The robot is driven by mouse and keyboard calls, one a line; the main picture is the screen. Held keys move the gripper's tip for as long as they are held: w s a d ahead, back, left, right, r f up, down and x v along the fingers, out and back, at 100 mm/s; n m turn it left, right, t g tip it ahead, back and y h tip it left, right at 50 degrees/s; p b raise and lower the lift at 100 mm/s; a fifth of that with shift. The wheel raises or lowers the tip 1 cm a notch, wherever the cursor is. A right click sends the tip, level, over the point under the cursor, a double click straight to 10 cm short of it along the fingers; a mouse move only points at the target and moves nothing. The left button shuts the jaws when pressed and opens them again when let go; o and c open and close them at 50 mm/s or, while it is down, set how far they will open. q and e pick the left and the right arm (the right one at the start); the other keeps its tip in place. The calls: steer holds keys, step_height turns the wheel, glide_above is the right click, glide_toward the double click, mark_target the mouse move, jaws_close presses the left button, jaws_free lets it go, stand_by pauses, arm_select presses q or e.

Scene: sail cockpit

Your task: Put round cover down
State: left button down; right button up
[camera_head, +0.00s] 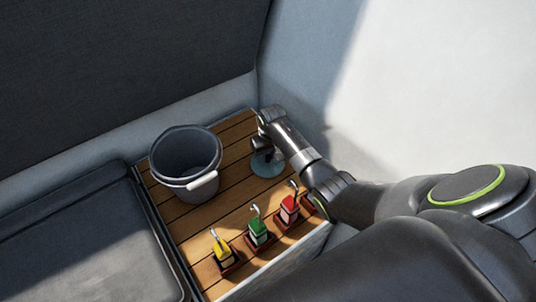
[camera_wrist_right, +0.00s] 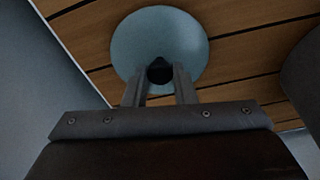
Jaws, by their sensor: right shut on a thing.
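The round cover (camera_head: 267,164) is a pale blue-grey disc over the wooden slatted surface, to the right of the bucket. In the right wrist view the round cover (camera_wrist_right: 190,40) shows face-on, with a dark knob at its lower middle. My right gripper (camera_head: 262,148) is above the cover, and its two fingers (camera_wrist_right: 160,78) are shut on the knob. The cover looks flat and close to the planks; I cannot tell whether it touches them. My left gripper is not in view.
A grey bucket (camera_head: 185,163) with a white handle grip stands left of the cover. Yellow (camera_head: 222,251), green (camera_head: 258,230) and red (camera_head: 289,208) levered blocks stand along the front edge. Bare wooden planks (camera_head: 225,213) lie between. A pale wall rises behind.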

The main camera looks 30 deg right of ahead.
mark_target(269, 164)
steer(key=shift+f, duration=0.15)
steer(key=o, duration=1)
step_height(269, 164, up, 12)
steer(key=s+p, duration=0.1)
steer(key=p, duration=0.1)
steer(key=shift+s+p, duration=0.2)
steer(key=shift+p, duration=0.1)
steer(key=shift+r, duration=0.2)
